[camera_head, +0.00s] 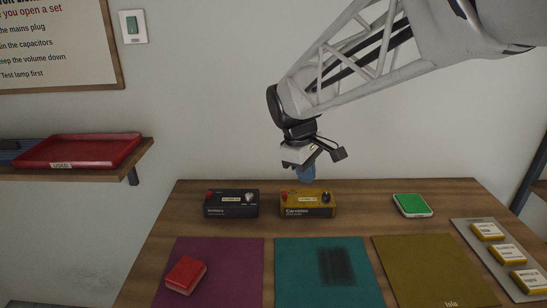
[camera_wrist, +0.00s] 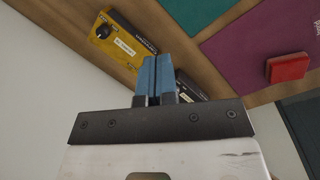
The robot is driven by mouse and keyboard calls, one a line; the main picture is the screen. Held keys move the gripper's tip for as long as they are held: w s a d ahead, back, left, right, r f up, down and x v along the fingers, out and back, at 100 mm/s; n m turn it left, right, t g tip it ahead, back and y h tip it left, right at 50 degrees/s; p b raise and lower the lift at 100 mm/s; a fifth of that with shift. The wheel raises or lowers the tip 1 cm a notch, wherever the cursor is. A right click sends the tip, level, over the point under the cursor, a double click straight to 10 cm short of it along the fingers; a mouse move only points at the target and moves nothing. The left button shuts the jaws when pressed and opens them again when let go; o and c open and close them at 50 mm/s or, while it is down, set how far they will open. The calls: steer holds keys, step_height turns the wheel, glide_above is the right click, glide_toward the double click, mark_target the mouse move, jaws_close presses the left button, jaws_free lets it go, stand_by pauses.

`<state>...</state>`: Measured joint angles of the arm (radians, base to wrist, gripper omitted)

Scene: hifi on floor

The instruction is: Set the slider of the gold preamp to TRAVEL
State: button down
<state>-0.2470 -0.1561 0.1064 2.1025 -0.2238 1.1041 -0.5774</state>
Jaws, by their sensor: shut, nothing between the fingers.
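The gold preamp (camera_head: 307,204) stands at the back middle of the wooden table, with a red part at its top left, a dark knob at its top right and a pale label strip between them. In the wrist view the gold preamp (camera_wrist: 127,48) lies up and left of my fingertips. Its slider is too small to make out. My gripper (camera_head: 307,174) is above and just behind the gold preamp, apart from it. Its blue fingers (camera_wrist: 154,78) are shut together with nothing between them.
A black unit (camera_head: 231,204) stands just left of the gold preamp. A green-topped box (camera_head: 412,206) is to the right. Purple (camera_head: 222,268), teal (camera_head: 300,275) and olive (camera_head: 425,270) mats lie in front. A red block (camera_head: 185,274) rests on the purple mat. A tray (camera_head: 480,238) holds yellow-and-white boxes.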

mark_target(285, 195)
steer(key=w+a+f+n+h, duration=0.1)
steer(key=w+a+f+n, duration=0.2)
steer(key=w+a, duration=0.4)
steer(key=w+a+f+n+h, duration=0.1)
steer(key=w+a+f+n, duration=0.1)
steer(key=w+a+n, duration=0.2)
steer(key=shift+w+a+f, duration=0.4)
steer(key=shift+w+a, duration=1.5)
steer(key=shift+w, duration=0.25)
steer(key=x, duration=0.9)
steer(key=shift+s+d+f, duration=0.2)
steer(key=shift+d+f, duration=0.05)
steer(key=shift+f, duration=0.05)
steer(key=shift+d+f, duration=0.15)
steer(key=shift+d, duration=1.9)
steer(key=shift+d, duration=0.1)
